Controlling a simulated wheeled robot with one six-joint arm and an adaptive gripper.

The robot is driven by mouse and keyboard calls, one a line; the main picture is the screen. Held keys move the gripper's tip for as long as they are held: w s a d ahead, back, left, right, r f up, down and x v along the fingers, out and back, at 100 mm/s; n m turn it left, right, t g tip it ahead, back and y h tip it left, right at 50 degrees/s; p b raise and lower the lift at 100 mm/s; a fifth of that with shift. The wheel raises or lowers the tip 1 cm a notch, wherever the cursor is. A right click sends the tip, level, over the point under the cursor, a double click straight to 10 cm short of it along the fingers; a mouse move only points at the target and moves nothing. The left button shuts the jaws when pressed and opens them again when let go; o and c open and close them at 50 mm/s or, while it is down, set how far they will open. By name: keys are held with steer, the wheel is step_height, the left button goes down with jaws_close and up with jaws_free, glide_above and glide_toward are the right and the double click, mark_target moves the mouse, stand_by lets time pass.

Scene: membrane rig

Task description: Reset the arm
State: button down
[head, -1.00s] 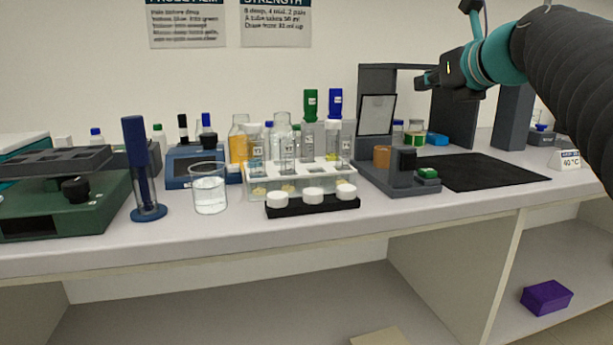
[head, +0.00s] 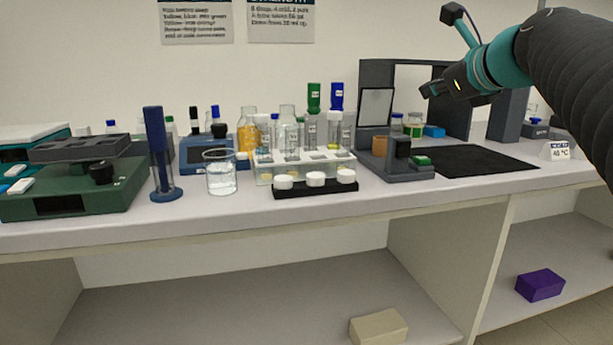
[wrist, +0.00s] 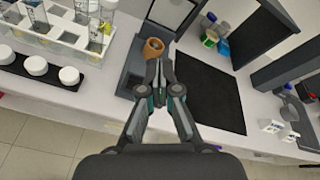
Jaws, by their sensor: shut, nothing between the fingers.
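My gripper (head: 427,91) is at the upper right in the head view, raised above the bench beside the grey frame. In the wrist view my gripper (wrist: 162,97) points down with its fingers together and nothing between them. Below it are the grey rig (head: 408,172) and the black mat (head: 480,160). An orange-brown cup (wrist: 153,48) sits on the rig just past the fingertips in the wrist view, apart from them as far as I can tell.
A clear tube rack (head: 343,167), a black tray with white caps (head: 330,188) and a glass beaker (head: 221,176) stand left of the rig. A blue cylinder (head: 157,150) stands further left. The black mat is bare. The shelf below holds a purple block (head: 540,284).

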steer(key=s+f+n+g+h, duration=0.1)
steer(key=s+f+n+g, duration=0.25)
steer(key=f+n, duration=0.5)
steer(key=s+f+n+g+h, duration=0.15)
steer(key=s+f+n, duration=0.35)
steer(key=f, duration=0.7)
steer(key=s+a+f+n+g, duration=0.1)
steer(key=s+a+f+n, duration=0.2)
steer(key=s+f+n, duration=0.4)
steer(key=s+a+f+n+g, duration=0.2)
steer(key=s+a+f+n, duration=0.1)
steer(key=s+f+n, duration=0.4)
steer(key=shift+s+a+f+g+h, duration=0.35)
steer(key=shift+s+f, duration=1.55)
steer(key=shift+s, duration=0.55)
